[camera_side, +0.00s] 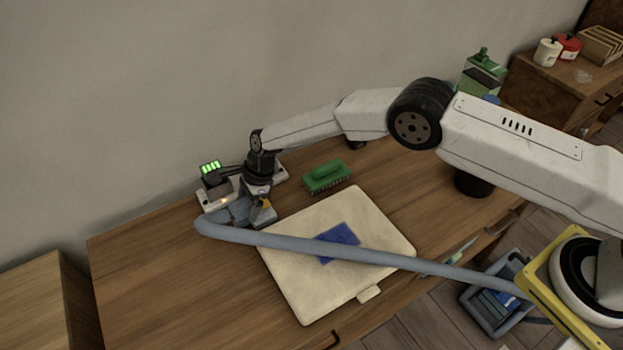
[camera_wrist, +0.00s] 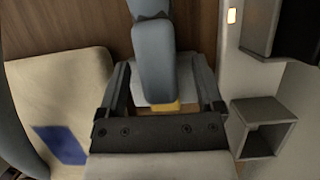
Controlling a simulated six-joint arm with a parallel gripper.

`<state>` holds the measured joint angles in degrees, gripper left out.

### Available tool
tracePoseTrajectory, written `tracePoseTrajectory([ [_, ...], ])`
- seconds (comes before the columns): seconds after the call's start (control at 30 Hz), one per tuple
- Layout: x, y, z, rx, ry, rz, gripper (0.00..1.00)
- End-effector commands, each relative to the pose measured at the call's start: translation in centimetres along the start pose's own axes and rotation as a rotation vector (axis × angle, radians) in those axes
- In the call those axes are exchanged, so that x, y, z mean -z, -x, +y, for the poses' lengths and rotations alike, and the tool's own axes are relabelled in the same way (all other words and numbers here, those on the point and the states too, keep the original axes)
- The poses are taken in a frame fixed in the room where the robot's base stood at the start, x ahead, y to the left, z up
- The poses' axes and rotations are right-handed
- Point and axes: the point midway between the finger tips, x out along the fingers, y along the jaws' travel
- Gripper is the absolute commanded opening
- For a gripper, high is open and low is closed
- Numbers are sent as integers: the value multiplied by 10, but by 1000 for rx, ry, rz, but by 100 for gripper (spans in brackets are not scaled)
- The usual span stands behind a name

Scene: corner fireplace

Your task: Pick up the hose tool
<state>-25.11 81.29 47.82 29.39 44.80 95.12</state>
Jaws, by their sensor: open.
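The hose tool is a blue-grey handle (camera_wrist: 154,62) with a paler grey head and a small yellow part, at the end of a long blue-grey hose (camera_side: 330,248). In the side view the tool end (camera_side: 235,213) is at the back left of the wooden desk, partly hidden by my gripper (camera_side: 262,208). My gripper (camera_wrist: 162,90) is open, pointing down over the tool. In the wrist view the handle and head lie between its two fingers, with a gap showing at the left finger. Contact at the right finger is hard to tell.
A white dock with green lights (camera_side: 211,168) stands close behind my gripper; its grey square holder (camera_wrist: 265,112) shows right of the fingers. A cream board (camera_side: 290,275) with a blue cloth (camera_side: 338,241) lies under the hose. A green brush (camera_side: 326,176) lies behind it. The desk's left side is clear.

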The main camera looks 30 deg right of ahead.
Motion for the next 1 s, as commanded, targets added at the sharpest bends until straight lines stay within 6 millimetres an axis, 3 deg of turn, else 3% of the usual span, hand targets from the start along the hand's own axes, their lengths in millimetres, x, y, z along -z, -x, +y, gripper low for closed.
tracePoseTrajectory([
  [0.17, 0, -9, 1, -1, 0, 1, 85],
  [0.67, 0, -9, 0, 0, 0, 1, 85],
  [0.7, 0, -9, 0, 0, 0, 1, 82],
  [0.97, 0, -9, 0, 0, 0, 0, 0],
  [1.0, 0, -9, 0, 0, 0, 0, 0],
])
